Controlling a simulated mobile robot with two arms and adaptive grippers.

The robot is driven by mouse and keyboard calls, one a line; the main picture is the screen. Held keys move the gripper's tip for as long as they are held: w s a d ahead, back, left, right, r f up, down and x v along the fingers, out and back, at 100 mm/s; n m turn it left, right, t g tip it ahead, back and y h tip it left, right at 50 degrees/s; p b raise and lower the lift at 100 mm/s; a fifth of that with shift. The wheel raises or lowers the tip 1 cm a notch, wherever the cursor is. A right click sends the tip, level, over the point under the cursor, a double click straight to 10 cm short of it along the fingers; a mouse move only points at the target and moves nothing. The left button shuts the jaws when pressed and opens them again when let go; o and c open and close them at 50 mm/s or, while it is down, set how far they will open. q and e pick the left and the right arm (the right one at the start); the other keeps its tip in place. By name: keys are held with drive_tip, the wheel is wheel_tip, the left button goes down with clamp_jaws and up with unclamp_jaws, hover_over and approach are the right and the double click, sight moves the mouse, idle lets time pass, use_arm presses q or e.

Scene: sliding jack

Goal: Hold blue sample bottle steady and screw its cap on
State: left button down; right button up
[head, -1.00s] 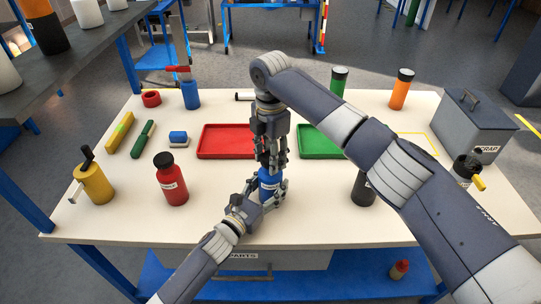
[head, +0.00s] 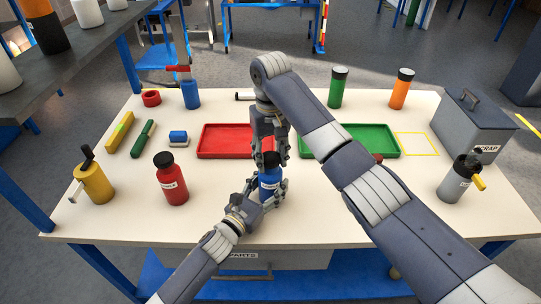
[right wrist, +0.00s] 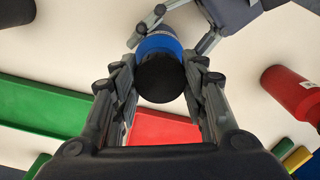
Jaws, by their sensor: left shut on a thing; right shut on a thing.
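The blue sample bottle (head: 270,187) stands upright near the front middle of the table. Its black cap (head: 271,160) is at its top, between my right gripper's fingers; the cap (right wrist: 160,80) faces the camera in the right wrist view, with the blue bottle (right wrist: 158,46) beyond it. My left gripper (head: 268,196) is shut around the bottle's lower body. My right gripper (head: 270,158) comes down from above and is shut on the cap, its fingers on both sides (right wrist: 160,78). The thread is hidden, so I cannot tell how far the cap is on.
A red tray (head: 203,151) and a green tray (head: 395,152) lie behind. A red bottle (head: 171,180) and a yellow container (head: 93,182) stand left. A grey container (head: 455,182) and grey scrap box (head: 477,125) stand right. My right arm crosses above the table's right half.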

drive_tip(key=m, duration=0.4)
drive_tip(key=shift+a, duration=0.1)
drive_tip(key=m, duration=0.4)
drive_tip(key=o, duration=1.3)
drive_tip(key=shift+c, duration=0.2)
wheel_tip(320, 180, up, 4)
drive_tip(key=shift+w+r, duration=0.1)
drive_tip(key=shift+w, duration=0.05)
wheel_tip(320, 180, up, 8)
